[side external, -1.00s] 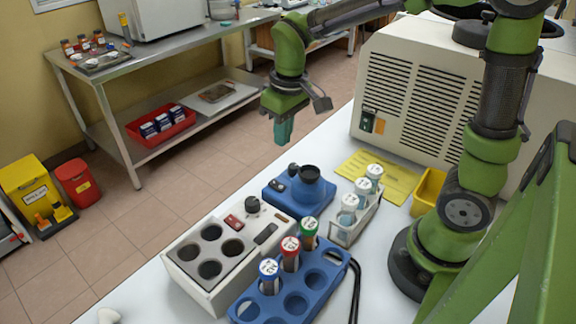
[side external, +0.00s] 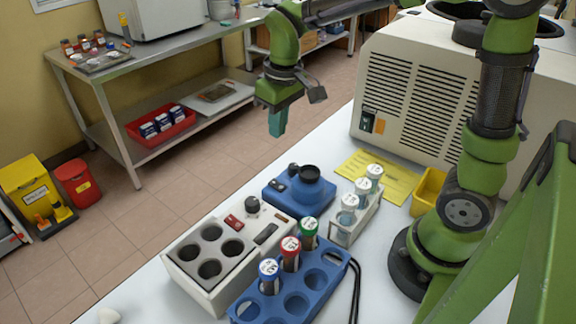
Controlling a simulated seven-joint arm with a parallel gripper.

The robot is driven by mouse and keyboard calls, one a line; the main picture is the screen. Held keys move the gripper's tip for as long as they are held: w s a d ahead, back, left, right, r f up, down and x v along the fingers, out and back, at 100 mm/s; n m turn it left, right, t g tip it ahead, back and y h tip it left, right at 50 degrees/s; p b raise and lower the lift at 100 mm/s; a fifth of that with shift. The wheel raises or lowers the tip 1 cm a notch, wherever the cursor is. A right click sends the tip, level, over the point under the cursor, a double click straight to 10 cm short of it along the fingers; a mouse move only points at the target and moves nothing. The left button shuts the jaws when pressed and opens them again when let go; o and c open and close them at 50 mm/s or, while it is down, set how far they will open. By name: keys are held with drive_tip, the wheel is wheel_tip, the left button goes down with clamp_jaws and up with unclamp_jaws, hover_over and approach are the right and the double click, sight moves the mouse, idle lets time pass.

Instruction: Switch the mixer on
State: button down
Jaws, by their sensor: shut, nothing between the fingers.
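The mixer, a small blue device with a round black cup on top (side external: 300,192), stands on the white bench in the middle of the side external view. A small dark switch or knob shows on its left part, but its position is too small to tell. My gripper (side external: 277,128), green with teal fingers, points down above and a little left of the mixer. It is shut and empty, apart from the mixer.
A white block heater (side external: 190,275) with dark wells and a red switch stands in front of the mixer. A blue rack (side external: 325,281) holds capped tubes. A pale rack (side external: 345,237) with white-capped vials stands right of the mixer. A yellow sheet (side external: 395,182) lies behind.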

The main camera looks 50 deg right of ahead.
sight(273, 181)
drive_tip(key=f, duration=0.4)
drive_tip(key=w+f, duration=0.1)
drive_tip(key=f, duration=0.9)
drive_tip(key=shift+w, duration=0.35)
drive_tip(key=shift+f, duration=0.15)
drive_tip(key=shift+s+r, duration=0.25)
drive_tip(key=shift+s, duration=0.5)
wheel_tip(273, 181, up, 14)
drive_tip(key=s, duration=0.1)
drive_tip(key=shift+s, duration=0.35)
